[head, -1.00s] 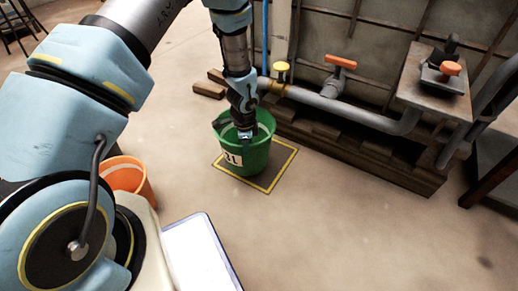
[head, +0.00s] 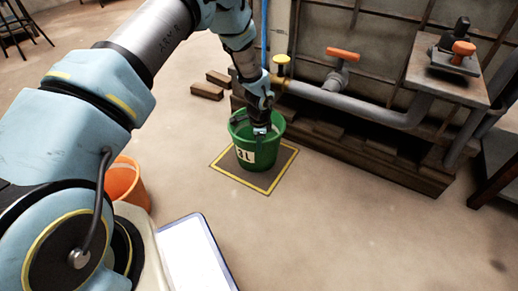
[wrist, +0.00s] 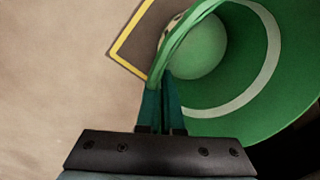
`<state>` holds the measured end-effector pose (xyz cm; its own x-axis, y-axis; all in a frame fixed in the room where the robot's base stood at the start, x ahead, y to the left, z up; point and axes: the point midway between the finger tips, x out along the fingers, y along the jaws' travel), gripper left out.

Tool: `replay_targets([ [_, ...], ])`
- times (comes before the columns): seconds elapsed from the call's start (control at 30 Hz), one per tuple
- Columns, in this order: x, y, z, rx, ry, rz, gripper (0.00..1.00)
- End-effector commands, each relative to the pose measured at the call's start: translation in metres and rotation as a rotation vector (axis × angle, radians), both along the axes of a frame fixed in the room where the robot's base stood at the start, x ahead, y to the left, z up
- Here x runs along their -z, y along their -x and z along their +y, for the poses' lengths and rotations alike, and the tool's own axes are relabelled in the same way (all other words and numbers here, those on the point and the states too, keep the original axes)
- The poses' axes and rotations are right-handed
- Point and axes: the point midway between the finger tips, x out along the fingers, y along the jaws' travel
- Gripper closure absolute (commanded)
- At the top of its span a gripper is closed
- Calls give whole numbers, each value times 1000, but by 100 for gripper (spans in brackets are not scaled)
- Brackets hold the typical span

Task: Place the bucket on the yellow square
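The green bucket (head: 268,151), with a white label, is at the yellow square (head: 283,176) outlined on the floor. In the head view the bucket overlaps the square's far part and looks roughly upright. I cannot tell whether its base touches the floor. My gripper (head: 262,130) is at the bucket's top. In the wrist view the bucket (wrist: 292,95) lies to the right, and my gripper (wrist: 163,84) is closed on its green rim or handle. The yellow outline (wrist: 131,35) shows to the left; the bucket hides the rest.
An orange bucket (head: 124,184) stands at the left, partly behind my arm. Behind the square are stacked timbers (head: 340,145), a grey pipe with an orange-handled valve (head: 342,54) and a metal wall. Loose blocks (head: 207,90) lie left of the pipe. Floor in front is clear.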

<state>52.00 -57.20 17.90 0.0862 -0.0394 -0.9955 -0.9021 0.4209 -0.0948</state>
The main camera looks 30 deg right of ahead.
Motion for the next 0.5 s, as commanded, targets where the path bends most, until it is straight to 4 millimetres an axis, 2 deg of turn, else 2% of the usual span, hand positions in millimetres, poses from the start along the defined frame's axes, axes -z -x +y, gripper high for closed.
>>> replay_targets([
  [0.37,4,-1,-2,-1,1,0,100],
  [0.4,3,-1,-1,-1,1,0,93],
  [0.5,3,-1,-1,-1,1,0,82],
])
